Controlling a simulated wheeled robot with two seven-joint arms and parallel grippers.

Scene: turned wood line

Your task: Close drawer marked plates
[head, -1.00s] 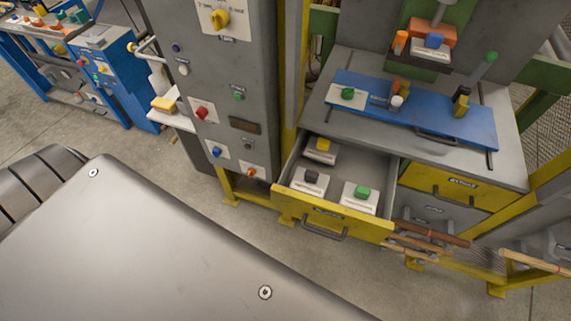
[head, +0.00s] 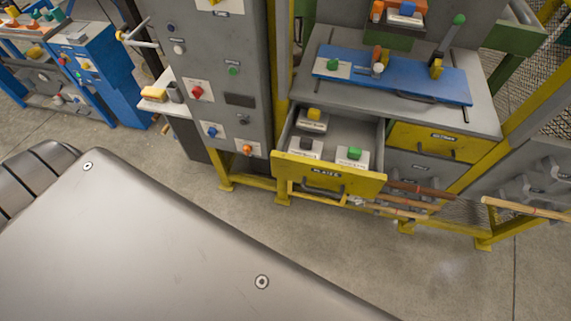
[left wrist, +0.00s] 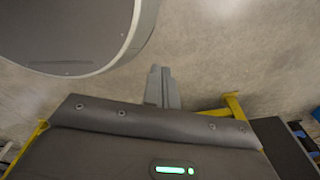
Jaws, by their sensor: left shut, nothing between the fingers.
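The yellow-fronted drawer marked plates (head: 352,183) is pulled open, low under the grey workbench in the head view. Its dark bar handle is on the front, below the label. Inside lie several pale blocks, with a yellow knob (head: 314,113), a black knob (head: 306,144) and a green knob (head: 354,152). My left gripper (left wrist: 160,70) shows in the left wrist view, shut and empty, above bare concrete floor. It is not visible in the head view, so its distance from the drawer cannot be told. My right gripper is in neither view.
A grey control cabinet (head: 240,100) stands directly left of the drawer. Another yellow drawer (head: 430,141) to its right is shut. Wooden handles (head: 520,208) stick out at the lower right. Concrete floor (head: 330,240) in front of the drawer is clear.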

